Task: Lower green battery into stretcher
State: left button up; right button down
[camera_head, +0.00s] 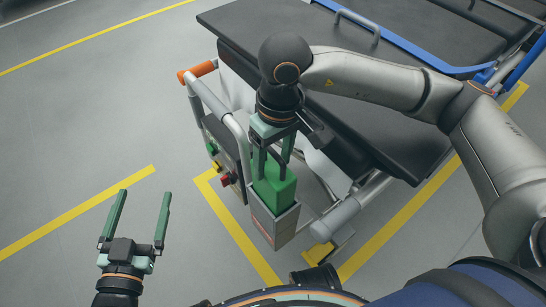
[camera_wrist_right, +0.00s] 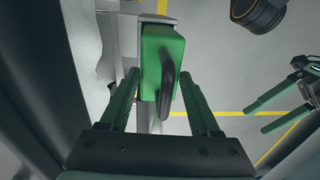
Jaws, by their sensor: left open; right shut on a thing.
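The green battery (camera_head: 273,190) is partly inside a grey open-topped holder (camera_head: 271,229) at the end of the stretcher (camera_head: 300,70). Its upper part shows above the holder's rim. My right gripper (camera_head: 272,158) comes down from above and is shut on the battery's black handle. In the right wrist view the battery (camera_wrist_right: 160,62) and its black handle (camera_wrist_right: 168,85) sit between the fingers of my right gripper (camera_wrist_right: 165,110). My left gripper (camera_head: 140,205) is open and empty above the floor at the lower left. The battery's lower part is hidden inside the holder.
A control panel (camera_head: 222,165) with red and green knobs is beside the holder. A grey push bar (camera_head: 213,100) with an orange grip (camera_head: 197,72) rises to its left. Yellow lines (camera_head: 240,238) mark the floor. Free floor lies to the left.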

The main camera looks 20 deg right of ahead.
jog(key=shift+f+b, duration=0.85)
jog(key=shift+f, duration=0.15)
